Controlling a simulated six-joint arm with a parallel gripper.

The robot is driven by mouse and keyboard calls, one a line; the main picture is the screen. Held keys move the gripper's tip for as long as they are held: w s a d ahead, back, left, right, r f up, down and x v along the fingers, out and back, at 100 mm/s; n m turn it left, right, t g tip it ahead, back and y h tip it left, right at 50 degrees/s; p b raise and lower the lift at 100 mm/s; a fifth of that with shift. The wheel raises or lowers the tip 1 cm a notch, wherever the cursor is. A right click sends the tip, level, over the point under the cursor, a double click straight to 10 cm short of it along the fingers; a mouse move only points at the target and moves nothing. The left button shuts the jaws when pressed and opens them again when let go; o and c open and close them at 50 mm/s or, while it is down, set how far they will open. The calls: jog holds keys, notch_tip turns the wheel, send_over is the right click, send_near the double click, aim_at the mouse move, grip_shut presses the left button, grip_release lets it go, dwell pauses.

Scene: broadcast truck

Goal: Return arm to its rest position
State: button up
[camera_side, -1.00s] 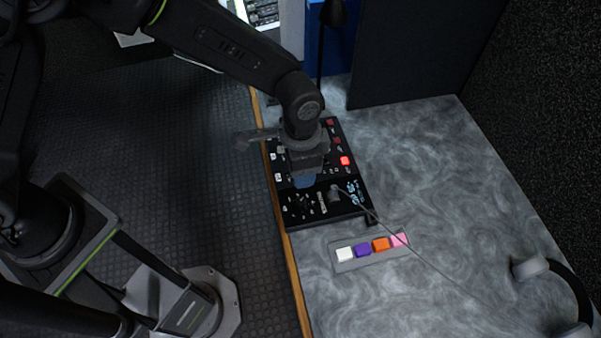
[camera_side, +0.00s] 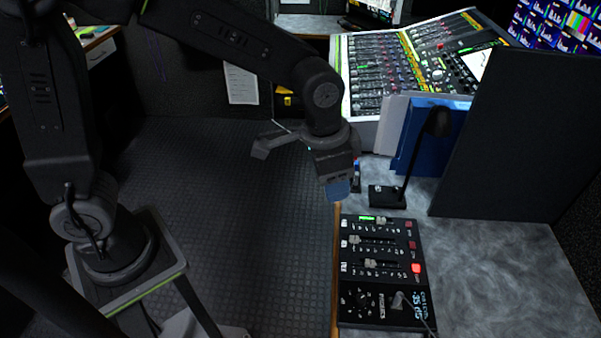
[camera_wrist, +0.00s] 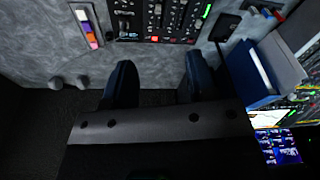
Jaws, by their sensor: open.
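My gripper (camera_side: 338,188) hangs in the side view with its blue fingers pointing down, near the desk's left wooden edge and just beyond the upper left end of the black control panel (camera_side: 385,238). It appears above the panel and apart from it. In the wrist view my gripper (camera_wrist: 160,78) shows two dark blue fingers spread apart with nothing between them. The panel (camera_wrist: 160,22) lies beyond the fingertips there, with its sliders, buttons and a lit red button.
A gooseneck microphone (camera_side: 388,198), a blue binder (camera_side: 418,150) and a dark partition (camera_side: 480,150) stand behind the panel. A mixing console (camera_side: 385,70) is at the back. A strip of coloured keys (camera_wrist: 86,27) lies on the grey desk (camera_side: 480,275). The dark floor (camera_side: 235,215) is open.

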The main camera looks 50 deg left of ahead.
jog(key=s+a+r+n+t, duration=0.3)
jog(key=s+a+r+n, duration=0.2)
jog(key=s+a, duration=0.8)
notch_tip(320, 180, up, 3)
jog(key=shift+s+a+r+n+t+y, duration=0.1)
jog(key=shift+s+a+n+t+y, duration=0.25)
jog(key=shift+s, duration=0.2)
